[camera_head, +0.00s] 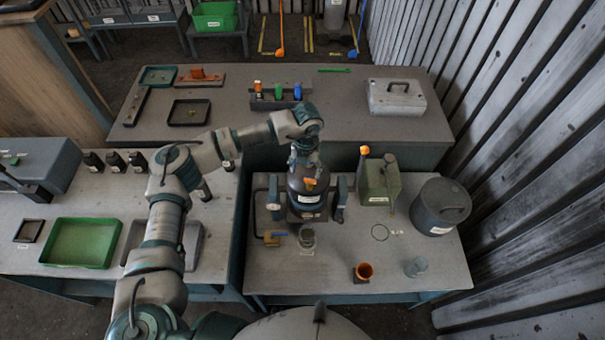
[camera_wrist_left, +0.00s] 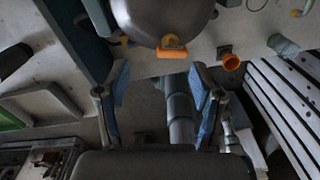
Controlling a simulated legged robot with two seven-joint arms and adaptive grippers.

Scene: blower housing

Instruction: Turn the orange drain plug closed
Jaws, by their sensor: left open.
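The orange drain plug (camera_head: 310,182) sits on the front of the dark rounded blower housing (camera_head: 306,198), which stands on the right-hand table. In the left wrist view the plug (camera_wrist_left: 172,51) is a short orange bar at the lower edge of the grey housing (camera_wrist_left: 165,15). My left gripper (camera_head: 303,158) is above and behind the housing in the head view; its fingertips are hard to make out there. In the wrist view my left gripper (camera_wrist_left: 160,88) is open, its blue-padded fingers apart and empty. The plug lies beyond the gap, apart from both fingers. My right gripper is not in view.
A green jerrycan (camera_head: 379,182) and a grey drum (camera_head: 440,207) stand right of the housing. A green tray (camera_head: 79,243) lies on the left table.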

